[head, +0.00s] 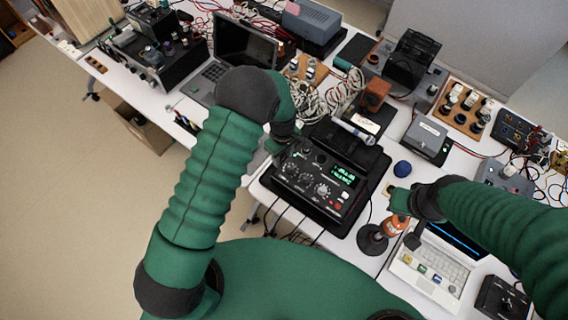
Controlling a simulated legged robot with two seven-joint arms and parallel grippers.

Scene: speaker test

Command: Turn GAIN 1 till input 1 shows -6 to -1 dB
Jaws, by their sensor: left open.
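A black audio unit (320,185) with several knobs lies in the middle of the table, below a dark flat case. Its small display (345,173) is lit green, but the figures are too small to read. My right gripper (394,194) is right of the unit, small and unclear.
A dark blue ball (402,169) lies near my right gripper. A white laptop (435,265) is at lower right, a dark laptop (243,48) at upper left. Coiled cables (315,98) crowd behind.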

